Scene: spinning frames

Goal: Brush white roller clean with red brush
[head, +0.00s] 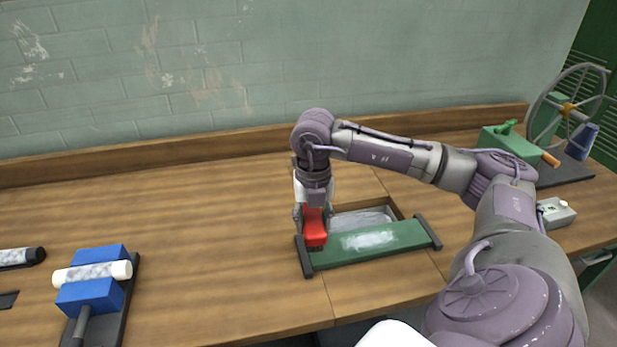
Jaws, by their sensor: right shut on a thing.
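The red brush (315,227) is held in my right gripper (313,210), which points down and is shut on it. The brush is over the left end of a green board (384,241) with dark end bars; I cannot tell whether the bristles touch it. The white roller (92,273) lies across a blue holder (90,297) at the lower left, with grey smudges along its middle. The brush is well to the right of the roller. My left gripper is not in view.
Whitish fluff lies on the green board and in a tray (398,207) behind it. A dark-ended roller (21,257) lies at the far left edge. A spinning wheel (568,108) and a small grey box (556,212) stand at right. The table between blue holder and board is clear.

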